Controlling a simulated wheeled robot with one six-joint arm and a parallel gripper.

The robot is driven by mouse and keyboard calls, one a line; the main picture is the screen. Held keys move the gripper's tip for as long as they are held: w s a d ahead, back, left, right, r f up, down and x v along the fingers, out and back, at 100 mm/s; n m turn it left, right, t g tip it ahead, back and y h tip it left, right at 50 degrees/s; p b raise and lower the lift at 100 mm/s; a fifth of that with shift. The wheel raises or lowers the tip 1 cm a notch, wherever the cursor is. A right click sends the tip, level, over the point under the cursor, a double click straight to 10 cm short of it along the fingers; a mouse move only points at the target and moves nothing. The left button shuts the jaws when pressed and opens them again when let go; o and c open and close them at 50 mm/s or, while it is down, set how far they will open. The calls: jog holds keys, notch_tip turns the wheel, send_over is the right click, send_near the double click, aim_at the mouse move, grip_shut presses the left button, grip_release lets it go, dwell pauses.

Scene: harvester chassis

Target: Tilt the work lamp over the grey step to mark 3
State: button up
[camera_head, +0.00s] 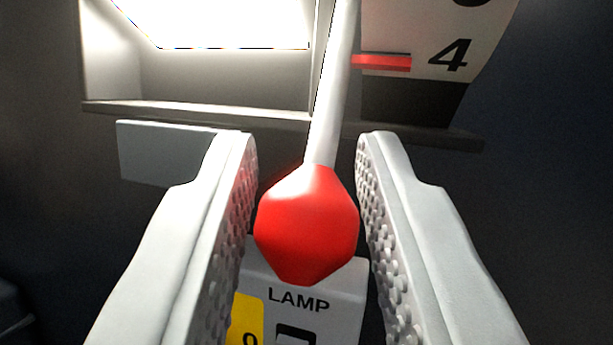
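The work lamp (120,70) is at the upper left, with a brightly lit face inside a pale housing. A white lever (330,110) runs down from it and ends in a red faceted knob (307,225). A scale plate (420,35) at the upper right carries the digit 4, with a red pointer (382,62) level with it. Part of another digit is cut off at the top edge. My gripper (307,150) is open, one finger on each side of the knob, with a gap visible on both sides. The grey step is not clearly identifiable.
A pale plate marked LAMP (345,275) with a yellow patch (247,318) sits below and behind the knob. A grey block (155,150) is under the housing's ledge at left. The dark surroundings on both sides look clear.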

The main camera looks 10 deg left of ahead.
grip_shut()
jog(key=shift+s+r, duration=1.4)
jog(key=shift+s, duration=0.1)
jog(key=shift+o, duration=2.2)
grip_release()
jog(key=shift+f, duration=0.1)
jog(key=v, duration=1.7)
jog(key=shift+s, duration=0.15)
jog(key=shift+f, duration=0.1)
